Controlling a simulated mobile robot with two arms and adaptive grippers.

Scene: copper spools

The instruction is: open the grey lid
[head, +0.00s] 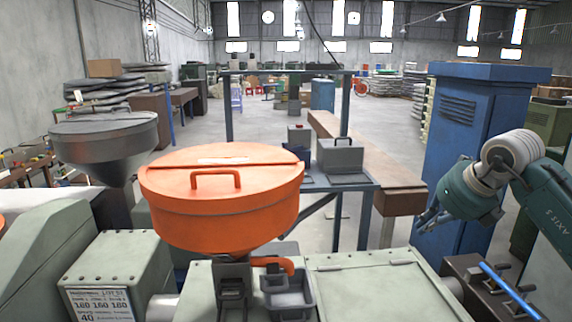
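A flat grey-green lid (375,292) lies closed on top of the machine at the bottom centre, with a small pale strip at its far edge. A grey box (340,156) with a handle on its top stands on the blue-legged table behind. I cannot tell for sure which of these is the grey lid named in the task. My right gripper (427,217) hangs in the air at the right, in front of the blue cabinet, its fingers pointing left and down. It touches no lid. Its finger gap is too small to judge. My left gripper is out of view.
An orange hopper (222,205) with a handled lid stands left of the flat lid, with a small grey bin (288,297) below. A grey hopper (104,138) is further left. A tall blue cabinet (468,130) and a dark rack with a blue rod (508,291) are at the right.

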